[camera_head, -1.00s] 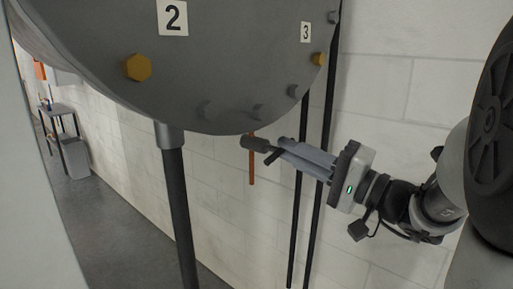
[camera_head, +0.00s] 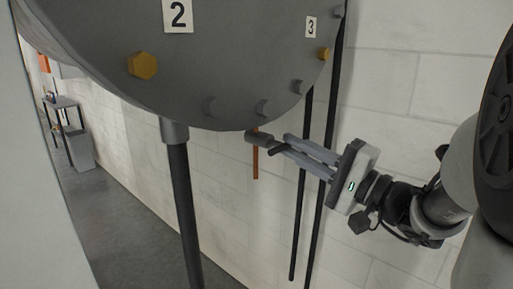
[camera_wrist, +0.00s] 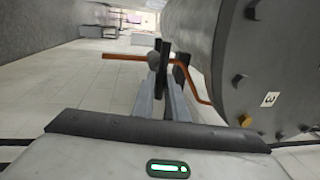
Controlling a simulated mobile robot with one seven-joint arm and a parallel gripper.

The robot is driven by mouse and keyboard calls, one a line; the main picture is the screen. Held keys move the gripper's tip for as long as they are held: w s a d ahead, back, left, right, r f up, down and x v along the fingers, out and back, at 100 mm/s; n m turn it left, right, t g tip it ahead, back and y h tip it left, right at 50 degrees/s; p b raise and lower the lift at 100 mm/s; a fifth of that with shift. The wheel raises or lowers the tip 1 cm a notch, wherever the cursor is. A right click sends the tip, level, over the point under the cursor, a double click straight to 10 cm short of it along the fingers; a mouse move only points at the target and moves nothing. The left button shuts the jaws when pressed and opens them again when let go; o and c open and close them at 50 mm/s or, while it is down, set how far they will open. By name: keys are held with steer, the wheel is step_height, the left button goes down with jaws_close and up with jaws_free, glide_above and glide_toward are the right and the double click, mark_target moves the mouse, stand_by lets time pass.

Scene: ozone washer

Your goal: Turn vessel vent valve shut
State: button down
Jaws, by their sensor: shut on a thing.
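The vent valve is a small grey piece (camera_head: 258,137) on a thin orange pipe (camera_head: 255,166) under the vessel. In the wrist view the pipe (camera_wrist: 125,57) runs to the left from the grey valve (camera_wrist: 153,60), and bends down along the vessel at right. My gripper (camera_head: 280,146) comes from the right and is shut on the valve's handle. The wrist view shows the dark fingertips (camera_wrist: 172,66) close together at the valve. The handle is largely hidden between them, so its exact angle is unclear.
The big grey vessel (camera_head: 230,75), with yellow bolts and number labels, hangs just above my gripper. A thick dark leg (camera_head: 184,210) stands to the left. Thin dark vertical pipes (camera_head: 298,225) pass behind my fingers near the white wall (camera_head: 400,75).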

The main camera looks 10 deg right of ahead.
steer(key=c, duration=1.8)
jaws_free()
steer(key=v, duration=1.7)
steer(key=shift+s+d, duration=0.15)
steer(key=shift+f, duration=0.1)
